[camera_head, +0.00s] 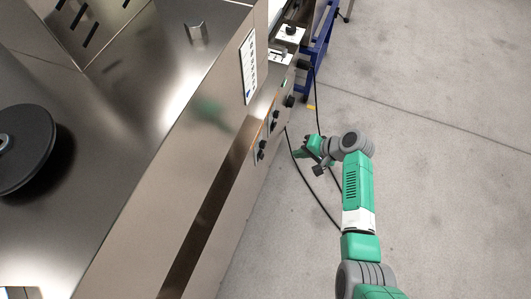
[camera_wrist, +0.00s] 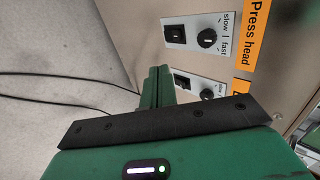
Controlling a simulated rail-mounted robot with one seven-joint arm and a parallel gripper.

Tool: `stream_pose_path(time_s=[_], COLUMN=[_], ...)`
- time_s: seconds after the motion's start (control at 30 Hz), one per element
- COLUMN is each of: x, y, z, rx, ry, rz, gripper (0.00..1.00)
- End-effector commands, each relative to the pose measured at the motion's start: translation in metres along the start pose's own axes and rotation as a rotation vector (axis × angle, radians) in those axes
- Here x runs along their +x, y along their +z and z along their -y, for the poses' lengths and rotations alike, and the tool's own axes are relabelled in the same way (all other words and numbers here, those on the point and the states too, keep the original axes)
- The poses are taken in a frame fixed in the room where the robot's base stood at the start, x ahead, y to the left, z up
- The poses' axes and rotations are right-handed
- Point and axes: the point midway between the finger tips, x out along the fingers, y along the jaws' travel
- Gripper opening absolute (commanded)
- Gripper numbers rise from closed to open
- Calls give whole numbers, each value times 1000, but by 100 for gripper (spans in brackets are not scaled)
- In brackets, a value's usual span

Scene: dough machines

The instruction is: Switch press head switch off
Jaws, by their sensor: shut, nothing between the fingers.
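The press head switch (camera_wrist: 174,35) is a black rocker on a grey plate in the wrist view, beside a round slow/fast knob (camera_wrist: 207,38) and an orange "Press head" label (camera_wrist: 255,32). My gripper (camera_wrist: 159,72) is shut and empty. Its green fingertips appear just below the press head plate and left of a second switch (camera_wrist: 182,82); I see no clear contact. In the head view my gripper (camera_head: 297,153) is just right of the machine's side panel. I cannot tell there which control is the press head's.
The second plate has its own knob (camera_wrist: 207,94), partly hidden by my gripper. The steel machine (camera_head: 180,165) fills the left of the head view. Black cables (camera_head: 308,180) hang near my gripper. A blue frame (camera_head: 320,50) stands behind; open floor (camera_head: 440,150) lies right.

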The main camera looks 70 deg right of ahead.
Motion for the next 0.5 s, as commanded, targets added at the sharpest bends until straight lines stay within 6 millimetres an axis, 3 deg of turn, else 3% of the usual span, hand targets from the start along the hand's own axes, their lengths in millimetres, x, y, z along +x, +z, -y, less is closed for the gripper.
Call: stream_pose_path(time_s=[0.17,0.5], x=[24,100], y=[1,0], z=[-3,-4], rx=[-2,-4], ry=[1,1], rz=[2,1], gripper=[0,0])
